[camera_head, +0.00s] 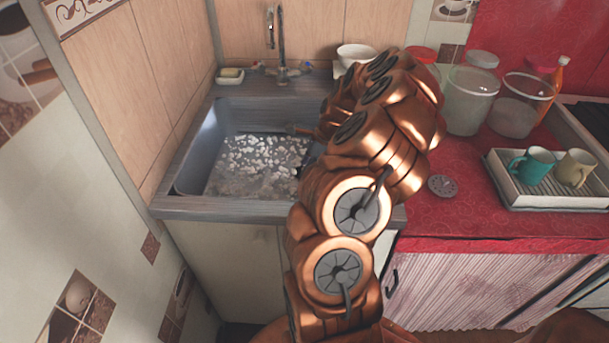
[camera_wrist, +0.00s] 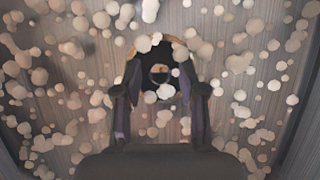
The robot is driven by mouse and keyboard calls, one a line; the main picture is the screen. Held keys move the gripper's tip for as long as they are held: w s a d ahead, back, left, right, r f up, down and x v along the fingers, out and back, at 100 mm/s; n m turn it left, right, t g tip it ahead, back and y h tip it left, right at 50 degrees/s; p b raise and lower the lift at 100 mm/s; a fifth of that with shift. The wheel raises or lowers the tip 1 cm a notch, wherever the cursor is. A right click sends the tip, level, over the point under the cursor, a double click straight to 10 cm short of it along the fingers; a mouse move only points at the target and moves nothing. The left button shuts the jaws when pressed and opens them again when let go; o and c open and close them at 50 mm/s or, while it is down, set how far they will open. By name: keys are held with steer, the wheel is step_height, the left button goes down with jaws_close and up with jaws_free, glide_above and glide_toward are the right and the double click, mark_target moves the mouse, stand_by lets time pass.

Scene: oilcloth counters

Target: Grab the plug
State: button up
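The sink (camera_head: 180,204) holds water with pale foam clumps (camera_head: 262,160). In the wrist view, a dark round thing with a small rounded middle (camera_wrist: 160,74) lies at the sink bottom, partly covered by foam; it looks like the plug in its drain, but I cannot tell for certain. My gripper (camera_wrist: 159,92) points down at it with fingers apart on either side, and nothing is visibly held. In the head view, only a dark bit of the gripper (camera_head: 300,130) shows past my arm, over the sink's right part.
A perforated grey disc (camera_head: 442,186) lies on the red counter (camera_head: 450,222). A rack (camera_head: 545,200) holds a teal mug (camera_head: 533,166) and a beige mug (camera_head: 576,168). Jars (camera_head: 468,98) stand behind. A faucet (camera_head: 281,50) and soap dish (camera_head: 230,76) are at the sink's back.

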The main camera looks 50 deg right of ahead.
jaws_close()
steer(key=shift+r, duration=0.1)
